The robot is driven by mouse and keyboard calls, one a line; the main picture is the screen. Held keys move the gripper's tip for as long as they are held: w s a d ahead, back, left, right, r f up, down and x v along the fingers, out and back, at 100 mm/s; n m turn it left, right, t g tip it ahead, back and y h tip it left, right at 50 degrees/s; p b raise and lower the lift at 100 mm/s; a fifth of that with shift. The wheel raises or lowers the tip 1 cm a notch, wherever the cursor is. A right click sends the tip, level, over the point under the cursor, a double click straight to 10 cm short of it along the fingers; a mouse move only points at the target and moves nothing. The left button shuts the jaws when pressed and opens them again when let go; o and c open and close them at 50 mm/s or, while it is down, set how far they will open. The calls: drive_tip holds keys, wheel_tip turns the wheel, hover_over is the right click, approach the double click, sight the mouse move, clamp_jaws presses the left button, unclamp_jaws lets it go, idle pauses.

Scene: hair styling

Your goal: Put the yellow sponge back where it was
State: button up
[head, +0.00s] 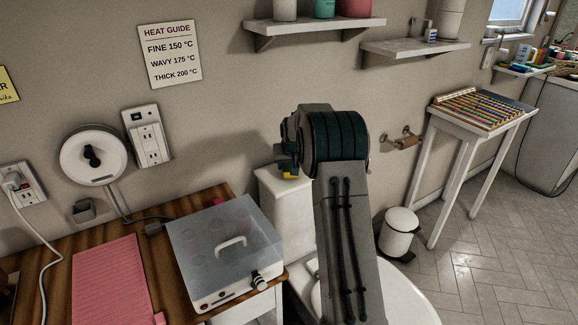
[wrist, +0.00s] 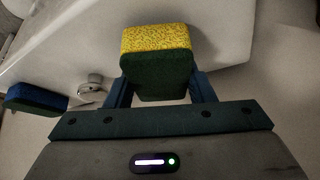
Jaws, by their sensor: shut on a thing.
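The yellow sponge (wrist: 156,40), with a dark green side, is between the two fingers of my gripper (wrist: 160,88) in the wrist view. The gripper is shut on it. In the head view a small yellow bit of the sponge (head: 290,175) shows under my wrist, over or close to the white toilet tank (head: 282,195); I cannot tell whether it touches. My arm hides most of the gripper there. A blue sponge (wrist: 36,97) with a dark green side is at the left of the wrist view, apart from my gripper.
A white appliance with a clear lid (head: 225,250) and a pink mat (head: 112,285) are on the wooden counter at the left. A white bin (head: 398,232) and a side table (head: 470,125) stand at the right. Wall shelves (head: 315,27) hang above my arm.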

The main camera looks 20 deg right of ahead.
drive_tip(key=shift+f, duration=0.45)
drive_tip(key=shift+f, duration=0.2)
drive_tip(key=o, duration=0.9)
drive_tip(key=shift+o, duration=0.2)
drive_tip(key=shift+r, duration=0.1)
drive_tip(key=shift+r, duration=0.1)
